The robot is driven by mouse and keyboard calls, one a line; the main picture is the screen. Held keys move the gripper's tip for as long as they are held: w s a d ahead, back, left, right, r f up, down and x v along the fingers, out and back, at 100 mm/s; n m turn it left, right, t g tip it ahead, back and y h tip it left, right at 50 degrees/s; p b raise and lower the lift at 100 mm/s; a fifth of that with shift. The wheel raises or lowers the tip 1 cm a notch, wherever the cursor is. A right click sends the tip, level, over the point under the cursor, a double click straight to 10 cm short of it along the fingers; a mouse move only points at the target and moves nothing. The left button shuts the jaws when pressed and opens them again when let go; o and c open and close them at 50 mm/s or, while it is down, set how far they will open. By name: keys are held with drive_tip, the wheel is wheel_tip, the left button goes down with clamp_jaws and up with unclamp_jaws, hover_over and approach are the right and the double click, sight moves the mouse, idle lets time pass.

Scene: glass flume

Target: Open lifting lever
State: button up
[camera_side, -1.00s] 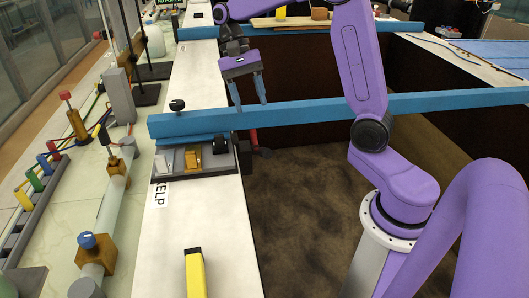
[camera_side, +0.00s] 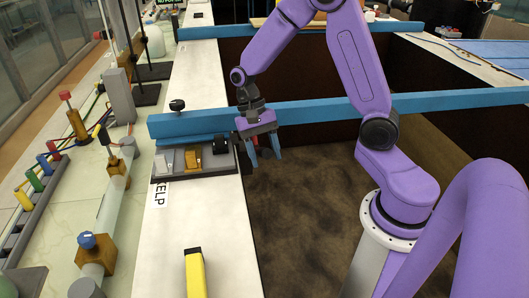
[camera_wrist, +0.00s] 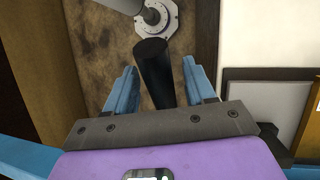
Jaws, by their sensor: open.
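My gripper (camera_side: 265,156) is open beside the edge of the white ledge, just in front of the blue crossbar (camera_side: 330,110). Its blue fingers point down, and it also shows in the wrist view (camera_wrist: 160,66). There, a black cylindrical handle (camera_wrist: 153,72), probably the lifting lever's, lies between the spread fingers. I see a gap to each finger, and no grip on it. A dark control panel (camera_side: 210,172) on the ledge carries silver, yellow and black pieces, left of the gripper.
The open brown-floored tank (camera_side: 310,220) lies below and right of the gripper. A yellow block (camera_side: 194,272) stands on the ledge in front. A glass tube with brass fittings (camera_side: 112,200) runs along the left bench.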

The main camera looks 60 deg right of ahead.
drive_tip(key=shift+c, duration=0.3)
clamp_jaws()
wheel_tip(320, 180, down, 9)
drive_tip(key=s+a+t+h, duration=0.2)
drive_tip(key=t+h, duration=0.2)
drive_tip(key=shift+m, duration=0.4)
drive_tip(key=shift+s+r, duration=0.1)
drive_tip(key=shift+o, duration=0.3)
unclamp_jaws()
drive_tip(key=shift+a, duration=0.1)
